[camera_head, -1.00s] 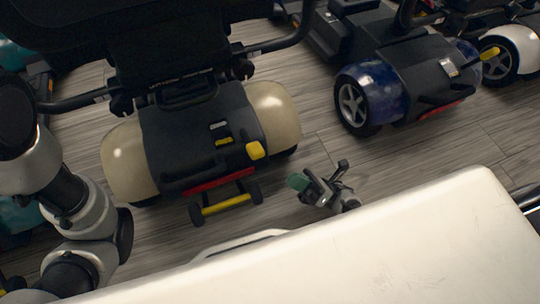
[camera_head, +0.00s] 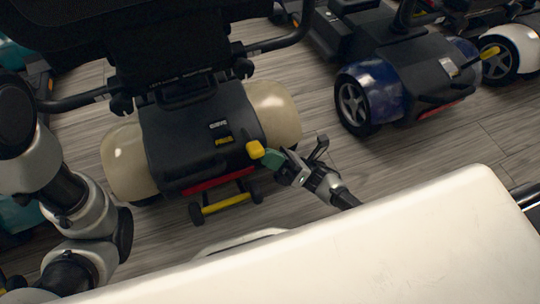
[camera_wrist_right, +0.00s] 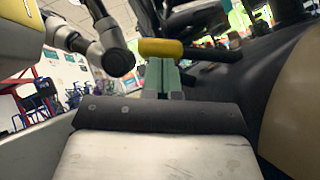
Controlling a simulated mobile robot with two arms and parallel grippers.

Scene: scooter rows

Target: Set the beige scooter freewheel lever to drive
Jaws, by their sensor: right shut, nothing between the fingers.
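The beige scooter (camera_head: 195,130) stands with its rear toward me, with cream fenders and a black rear cover. Its freewheel lever has a yellow knob (camera_head: 255,149) at the right rear of the cover. In the right wrist view the yellow knob (camera_wrist_right: 161,48) is just beyond my fingertips. My right gripper (camera_head: 274,158) is shut and empty, its green fingertips at or just beside the knob; I cannot tell whether they touch. A yellow label (camera_head: 224,140) lies on the cover near a small white marking (camera_head: 218,125). My left gripper is not in view; only my left arm shows.
A blue scooter (camera_head: 410,85) stands to the right, and a white-fendered one (camera_head: 515,50) farther right. Grey wood floor (camera_head: 330,135) is open between the beige and blue scooters.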

